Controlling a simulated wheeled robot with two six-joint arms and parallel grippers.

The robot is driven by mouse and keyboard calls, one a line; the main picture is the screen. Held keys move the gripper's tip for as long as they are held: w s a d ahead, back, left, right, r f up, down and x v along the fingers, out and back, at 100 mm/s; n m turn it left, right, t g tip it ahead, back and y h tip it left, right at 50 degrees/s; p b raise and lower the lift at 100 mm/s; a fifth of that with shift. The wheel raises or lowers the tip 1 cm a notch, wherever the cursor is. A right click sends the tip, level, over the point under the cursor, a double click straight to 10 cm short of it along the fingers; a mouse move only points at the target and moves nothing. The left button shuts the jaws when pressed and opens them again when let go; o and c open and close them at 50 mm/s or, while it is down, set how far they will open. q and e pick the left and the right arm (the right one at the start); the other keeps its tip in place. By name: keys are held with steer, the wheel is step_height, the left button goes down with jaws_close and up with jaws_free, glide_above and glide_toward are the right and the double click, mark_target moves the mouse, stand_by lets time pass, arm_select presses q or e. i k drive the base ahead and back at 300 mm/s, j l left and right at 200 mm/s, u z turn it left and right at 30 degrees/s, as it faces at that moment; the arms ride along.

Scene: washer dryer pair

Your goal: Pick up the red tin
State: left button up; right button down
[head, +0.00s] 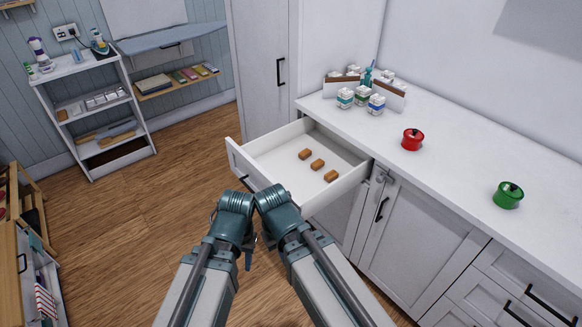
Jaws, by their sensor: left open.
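The red tin (412,139) stands upright on the white counter (450,165), right of the open drawer. It has a dark knob on its lid. My two arms reach in from the bottom centre, their teal joints side by side in front of the drawer. My left gripper (249,258) shows only in small part below its arm's joint; it is open and well apart from the red tin. My right gripper is hidden behind its own arm.
The pulled-out drawer (272,142) holds three brown blocks (317,164) and juts over the floor. Counter around the red tin is clear.

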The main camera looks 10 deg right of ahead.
mark_target(409, 146)
steer(key=i+z, duration=0.1)
steer(key=z, duration=2.35)
steer(key=j, duration=0.9)
